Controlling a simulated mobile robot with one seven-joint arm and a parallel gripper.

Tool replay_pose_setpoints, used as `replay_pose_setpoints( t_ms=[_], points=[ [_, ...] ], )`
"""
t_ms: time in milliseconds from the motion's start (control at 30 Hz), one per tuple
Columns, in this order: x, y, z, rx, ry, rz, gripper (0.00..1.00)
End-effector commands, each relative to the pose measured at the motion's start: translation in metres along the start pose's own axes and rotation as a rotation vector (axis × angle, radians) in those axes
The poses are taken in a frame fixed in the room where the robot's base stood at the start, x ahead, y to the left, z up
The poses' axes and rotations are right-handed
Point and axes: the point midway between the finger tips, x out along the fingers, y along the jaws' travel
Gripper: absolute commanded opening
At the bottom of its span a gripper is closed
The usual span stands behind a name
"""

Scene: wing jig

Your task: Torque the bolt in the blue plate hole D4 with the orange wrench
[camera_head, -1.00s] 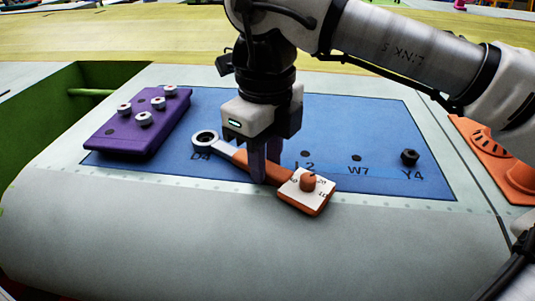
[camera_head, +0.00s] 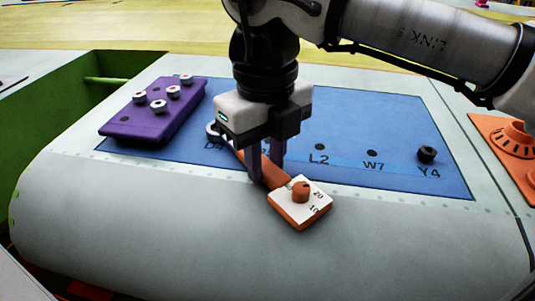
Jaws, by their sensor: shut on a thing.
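The orange wrench (camera_head: 270,173) lies across the blue plate (camera_head: 360,120). Its grey ring end is over hole D4, beside the partly covered D4 label. The bolt there is hidden by the ring and my gripper. Its square dial end (camera_head: 300,203), with a white face and orange knob, points to the front right, past the plate's near edge. My gripper (camera_head: 265,170) points down, shut on the wrench's orange handle.
A purple block (camera_head: 140,128) with several silver-topped pieces sits on the plate's left. Holes L2 (camera_head: 319,147) and W7 (camera_head: 371,153) look empty. A black bolt (camera_head: 427,153) stands at Y4. An orange tray (camera_head: 505,150) is at the right.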

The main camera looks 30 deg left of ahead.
Motion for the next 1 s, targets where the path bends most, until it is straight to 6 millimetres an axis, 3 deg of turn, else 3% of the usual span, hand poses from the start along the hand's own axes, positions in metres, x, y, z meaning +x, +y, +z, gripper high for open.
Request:
replay_pose_setpoints(
  t_ms=[467, 1000],
  points=[
    [-0.002, 0.005, 0.0, 0.035, -0.001, 0.0, 0.0],
    [-0.051, 0.005, 0.0, 0.034, -0.002, 0.0, 0.0]
  ],
)
